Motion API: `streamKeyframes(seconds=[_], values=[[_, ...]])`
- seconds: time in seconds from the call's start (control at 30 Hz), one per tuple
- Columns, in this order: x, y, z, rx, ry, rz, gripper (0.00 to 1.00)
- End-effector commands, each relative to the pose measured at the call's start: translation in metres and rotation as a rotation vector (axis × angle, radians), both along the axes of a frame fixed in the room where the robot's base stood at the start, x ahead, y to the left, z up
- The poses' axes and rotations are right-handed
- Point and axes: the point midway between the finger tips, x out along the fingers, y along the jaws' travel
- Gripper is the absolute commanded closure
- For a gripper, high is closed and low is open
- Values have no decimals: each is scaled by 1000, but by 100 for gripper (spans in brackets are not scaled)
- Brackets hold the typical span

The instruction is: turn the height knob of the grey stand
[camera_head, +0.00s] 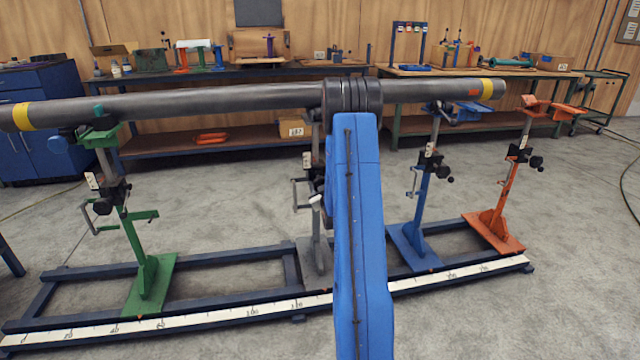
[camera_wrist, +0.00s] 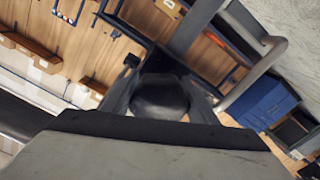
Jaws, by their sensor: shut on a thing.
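The grey stand (camera_head: 316,250) stands on the blue rail frame, under the flanged joint of the pipe (camera_head: 220,101). My blue arm hides much of the stand and its height knob in the head view. In the wrist view, a dark rounded knob (camera_wrist: 160,96) sits straight ahead. My gripper (camera_wrist: 162,108) is shut on this knob, with dark jaw parts close at both sides. The gripper itself is mostly hidden behind my arm in the head view. A grey bent bar shows at the upper right of the wrist view.
A green stand (camera_head: 152,280) is on the left; a blue stand (camera_head: 418,240) and an orange stand (camera_head: 494,228) are on the right. The blue rail frame (camera_head: 215,257) with a white scale strip runs low across the floor. Workbenches line the back wall.

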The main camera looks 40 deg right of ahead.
Motion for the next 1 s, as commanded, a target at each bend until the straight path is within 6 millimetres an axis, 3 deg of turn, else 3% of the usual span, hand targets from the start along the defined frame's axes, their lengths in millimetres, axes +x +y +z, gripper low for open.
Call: streamKeyframes(seconds=[1.0], values=[[-1, -1, 3, -821, 504, 1, 69]])
